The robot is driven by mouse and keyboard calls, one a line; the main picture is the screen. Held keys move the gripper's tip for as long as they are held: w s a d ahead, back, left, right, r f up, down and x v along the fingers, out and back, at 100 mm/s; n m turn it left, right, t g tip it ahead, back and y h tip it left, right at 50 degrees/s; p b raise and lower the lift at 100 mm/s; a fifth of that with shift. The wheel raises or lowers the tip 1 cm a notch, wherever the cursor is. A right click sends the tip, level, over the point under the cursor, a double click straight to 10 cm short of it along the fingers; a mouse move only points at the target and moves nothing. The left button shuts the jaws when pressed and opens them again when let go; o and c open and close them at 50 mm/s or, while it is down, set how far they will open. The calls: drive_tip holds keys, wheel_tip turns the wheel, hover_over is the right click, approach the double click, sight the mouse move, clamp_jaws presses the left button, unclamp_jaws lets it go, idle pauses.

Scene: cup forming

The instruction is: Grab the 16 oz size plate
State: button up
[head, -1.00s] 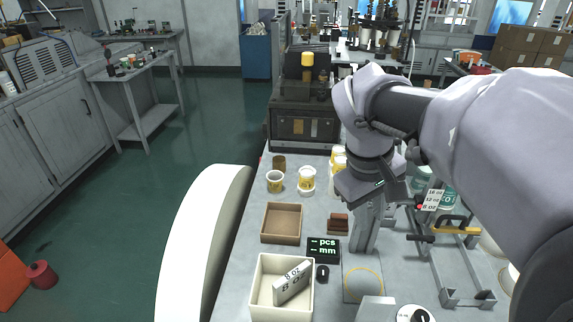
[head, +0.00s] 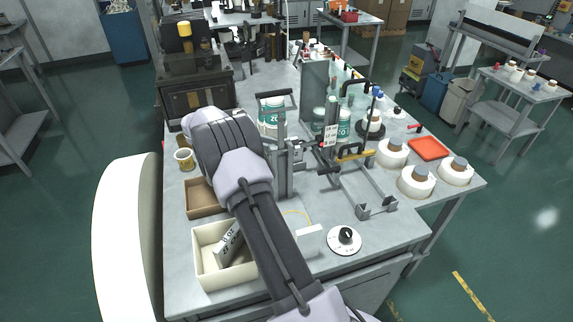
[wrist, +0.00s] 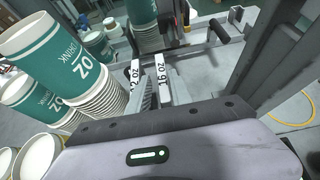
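The 16 oz size plate (wrist: 161,72) shows its white label in the wrist view, just ahead of my gripper (wrist: 164,92). The 12 oz plate (wrist: 133,74) is beside it on the left. In the head view the small size labels (head: 329,135) stand in a column by the metal rig. My gripper (head: 298,155) is just left of these labels. Its fingers look apart with nothing clearly held; contact with the 16 oz plate cannot be made out. A grey block marked 8 OZ (head: 229,242) leans in a cream tray (head: 203,275).
Stacks of green and white cups (wrist: 40,55) stand close on the left in the wrist view. A metal rig (head: 362,208) with a yellow-handled clamp is to the right of my gripper. A grey upright plate, white rolls (head: 416,181) and a dial (head: 344,240) are also on the table.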

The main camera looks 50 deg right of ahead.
sight(302, 153)
drive_tip(key=b+x, duration=0.2)
drive_tip(key=x, duration=0.4)
drive_tip(key=shift+s+a+f+b, duration=0.1)
drive_tip(key=shift+s+f+b, duration=0.1)
drive_tip(key=shift+b, duration=0.15)
drive_tip(key=shift+s+d, duration=0.15)
drive_tip(key=shift+d, duration=0.2)
drive_tip(key=shift+a+r, duration=0.1)
drive_tip(key=shift+r, duration=0.05)
drive_tip(key=shift+c, duration=0.4)
clamp_jaws()
